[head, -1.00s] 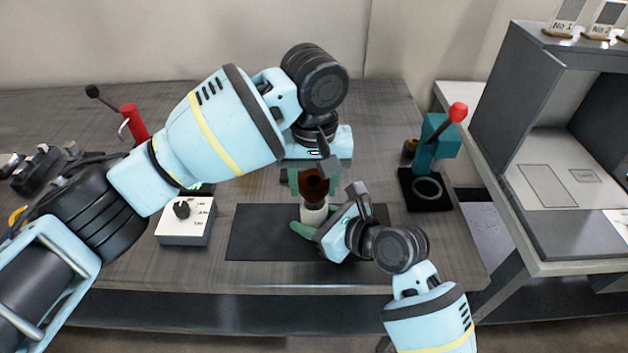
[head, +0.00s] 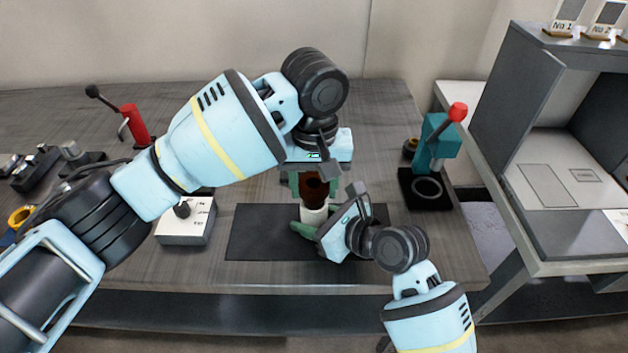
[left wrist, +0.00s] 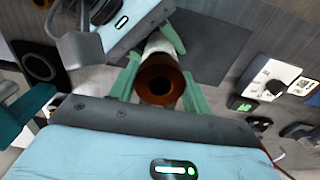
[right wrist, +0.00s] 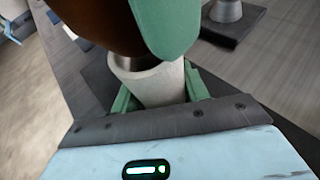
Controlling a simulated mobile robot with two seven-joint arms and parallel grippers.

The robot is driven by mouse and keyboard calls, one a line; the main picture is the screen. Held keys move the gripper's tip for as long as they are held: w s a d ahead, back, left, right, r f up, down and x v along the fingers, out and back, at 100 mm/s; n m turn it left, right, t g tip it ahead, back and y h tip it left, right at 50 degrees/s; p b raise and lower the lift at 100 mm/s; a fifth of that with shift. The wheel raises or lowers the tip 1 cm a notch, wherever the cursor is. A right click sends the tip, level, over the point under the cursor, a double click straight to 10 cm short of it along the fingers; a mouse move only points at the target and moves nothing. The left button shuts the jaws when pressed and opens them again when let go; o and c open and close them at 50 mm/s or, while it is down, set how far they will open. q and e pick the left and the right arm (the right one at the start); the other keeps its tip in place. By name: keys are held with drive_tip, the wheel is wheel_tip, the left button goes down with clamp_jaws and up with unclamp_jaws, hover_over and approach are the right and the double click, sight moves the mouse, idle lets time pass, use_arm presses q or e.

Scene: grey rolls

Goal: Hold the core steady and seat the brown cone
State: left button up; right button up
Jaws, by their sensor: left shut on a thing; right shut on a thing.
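The brown cone (head: 314,188) is upright in my left gripper (head: 314,185), which is shut on it from above. The left wrist view shows the cone's open round end (left wrist: 160,82) between the green fingers. The pale grey core (head: 313,215) stands directly below the cone over the dark mat. My right gripper (head: 310,228) is shut on the core low down, from the right. In the right wrist view the cone (right wrist: 100,22) is at the mouth of the core (right wrist: 152,85). A left finger hides part of this joint, so I cannot tell how deep the cone is.
A dark mat (head: 260,235) lies under the work. A white box with a knob (head: 187,222) stands left of it. A teal press with a red ball (head: 436,140) stands right. A red-handled tool (head: 133,124) is at the back left. A grey cabinet (head: 520,100) is far right.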

use_arm(q)
drive_tip(key=shift+f, duration=0.65)
drive_tip(key=o, duration=1.2)
wheel_tip(320, 180, up, 12)
